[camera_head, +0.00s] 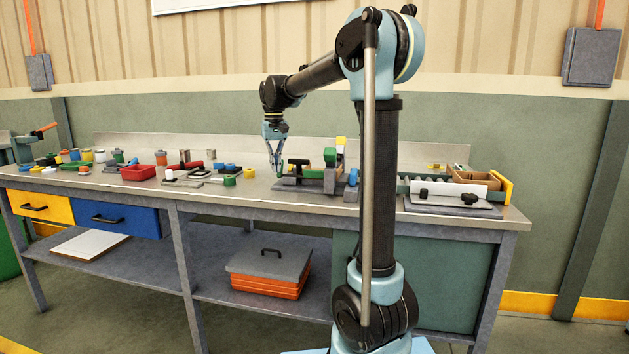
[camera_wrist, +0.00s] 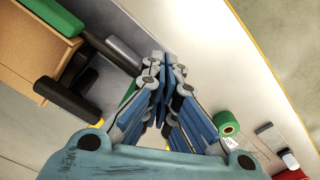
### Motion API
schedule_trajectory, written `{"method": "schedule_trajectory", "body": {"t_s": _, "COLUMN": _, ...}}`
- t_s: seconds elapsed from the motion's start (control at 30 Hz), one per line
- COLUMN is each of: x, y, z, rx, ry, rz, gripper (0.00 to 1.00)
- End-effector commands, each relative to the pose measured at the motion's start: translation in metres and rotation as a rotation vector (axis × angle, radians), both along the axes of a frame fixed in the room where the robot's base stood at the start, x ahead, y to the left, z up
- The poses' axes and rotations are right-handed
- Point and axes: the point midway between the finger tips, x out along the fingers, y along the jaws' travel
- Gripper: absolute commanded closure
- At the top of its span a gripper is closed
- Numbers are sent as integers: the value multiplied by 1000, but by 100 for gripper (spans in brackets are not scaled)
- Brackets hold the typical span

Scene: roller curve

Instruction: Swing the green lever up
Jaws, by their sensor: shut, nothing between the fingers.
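A bench fixture (camera_head: 300,187) with dark posts and a wooden block stands on the workbench. It carries a green upright piece (camera_head: 330,157) and a low green bar (camera_head: 313,174); I cannot tell for sure which is the lever. My gripper (camera_head: 278,174) points down, just left of the fixture and low over the bench. In the wrist view my gripper (camera_wrist: 163,80) has its fingers together, with nothing between them.
A green roll (camera_wrist: 228,124) lies right of the fingers in the wrist view. A red bin (camera_head: 138,173) and several small parts cover the bench's left. A wooden tray (camera_head: 472,180) stands at the right. My arm hides part of the bench.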

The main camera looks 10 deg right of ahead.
Motion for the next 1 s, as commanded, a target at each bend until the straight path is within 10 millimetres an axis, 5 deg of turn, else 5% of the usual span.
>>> {"method": "schedule_trajectory", "body": {"t_s": 1.0, "x": -8, "y": 3, "z": 65, "rx": 0, "ry": 0, "rz": 0, "gripper": 100}}
